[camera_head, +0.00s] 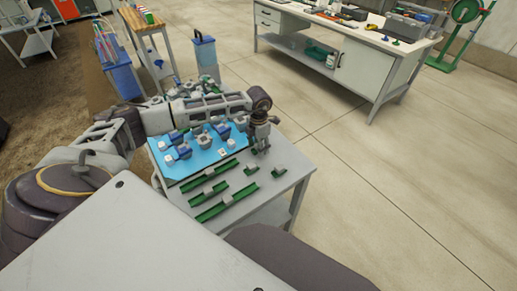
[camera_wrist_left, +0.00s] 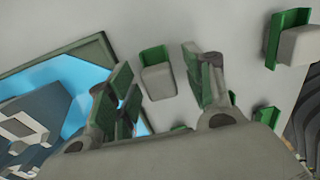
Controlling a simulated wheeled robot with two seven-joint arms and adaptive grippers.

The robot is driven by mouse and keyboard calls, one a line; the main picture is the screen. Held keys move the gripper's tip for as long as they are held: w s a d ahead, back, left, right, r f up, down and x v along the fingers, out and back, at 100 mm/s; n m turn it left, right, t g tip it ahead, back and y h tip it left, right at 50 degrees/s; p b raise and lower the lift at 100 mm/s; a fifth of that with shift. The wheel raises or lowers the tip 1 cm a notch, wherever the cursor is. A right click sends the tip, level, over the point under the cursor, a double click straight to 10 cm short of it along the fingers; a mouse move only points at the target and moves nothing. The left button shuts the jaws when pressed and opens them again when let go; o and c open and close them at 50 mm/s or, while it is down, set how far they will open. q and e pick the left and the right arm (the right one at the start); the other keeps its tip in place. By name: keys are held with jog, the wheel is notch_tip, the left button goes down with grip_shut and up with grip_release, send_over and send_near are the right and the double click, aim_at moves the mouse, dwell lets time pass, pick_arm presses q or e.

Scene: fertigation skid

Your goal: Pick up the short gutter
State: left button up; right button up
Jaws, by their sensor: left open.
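Several green gutters, each with a small beige block, lie on the grey table. A short gutter (camera_head: 252,169) lies just below my left gripper (camera_head: 260,150) in the head view, and another short piece (camera_head: 279,171) lies to its right. In the left wrist view my left gripper (camera_wrist_left: 158,78) is open and empty. A short green piece with a beige block (camera_wrist_left: 156,72) shows between its fingers, apart from them; a second such piece (camera_wrist_left: 290,42) is at the upper right. I cannot tell the exact height above the table. My right gripper is not seen.
Longer gutters (camera_head: 225,202) lie at the table's front. A blue mat (camera_head: 172,170) with several grey and blue fittings (camera_head: 205,141) covers the left and back of the table. A white workbench (camera_head: 360,62) stands farther back. The floor to the right is clear.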

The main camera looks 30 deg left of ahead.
pick_arm(q)
jog(key=shift+c, duration=0.4)
jog(key=c, duration=1)
jog(key=shift+r, duration=0.1)
jog(key=shift+c, duration=0.2)
jog(key=shift+r, duration=4.95)
